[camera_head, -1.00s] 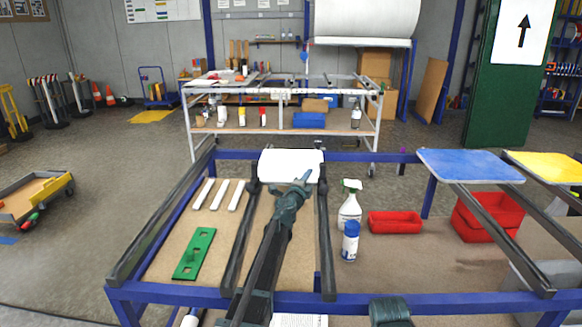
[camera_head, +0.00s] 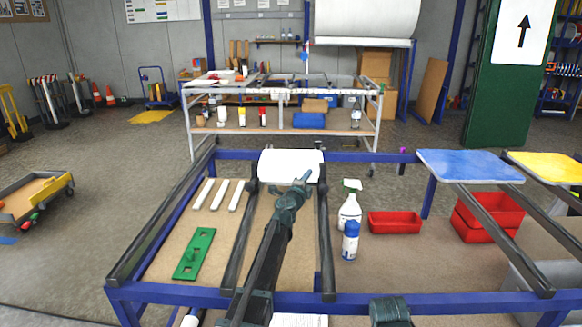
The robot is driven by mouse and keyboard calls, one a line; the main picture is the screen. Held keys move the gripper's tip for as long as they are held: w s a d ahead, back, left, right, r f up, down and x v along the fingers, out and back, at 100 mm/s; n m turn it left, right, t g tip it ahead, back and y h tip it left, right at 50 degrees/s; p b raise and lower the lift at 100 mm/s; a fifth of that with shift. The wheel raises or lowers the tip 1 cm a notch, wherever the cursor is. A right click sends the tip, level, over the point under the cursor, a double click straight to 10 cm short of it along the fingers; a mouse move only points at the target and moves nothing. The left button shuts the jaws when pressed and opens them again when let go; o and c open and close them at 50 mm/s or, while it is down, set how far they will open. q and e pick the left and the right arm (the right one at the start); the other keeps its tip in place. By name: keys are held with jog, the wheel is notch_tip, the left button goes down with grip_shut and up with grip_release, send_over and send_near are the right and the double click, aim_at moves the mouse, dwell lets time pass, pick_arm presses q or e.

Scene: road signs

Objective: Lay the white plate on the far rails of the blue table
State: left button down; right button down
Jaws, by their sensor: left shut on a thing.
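The white plate (camera_head: 283,165) lies at the far end of the two middle dark rails of the blue table (camera_head: 220,296). Its far edge is close to the table's far blue bar. My left gripper (camera_head: 302,182) is shut on the near right edge of the plate. Its arm reaches forward between the two rails, and the fingertips are small in the picture. Whether the plate rests fully on the rails cannot be told. A dark green part of my right arm (camera_head: 390,311) shows at the bottom edge; the right gripper itself is not in view.
A spray bottle (camera_head: 349,204) and a blue-white can (camera_head: 350,240) stand just right of the rails. Red bins (camera_head: 394,222) are farther right. A blue plate (camera_head: 469,166) and a yellow plate (camera_head: 550,167) lie on the right rails. A green piece (camera_head: 194,254) and white strips lie left.

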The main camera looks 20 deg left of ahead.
pick_arm(q)
jog(key=shift+r, duration=0.1)
dwell(0.7)
notch_tip(320, 180, up, 18)
jog(key=p, duration=1.8)
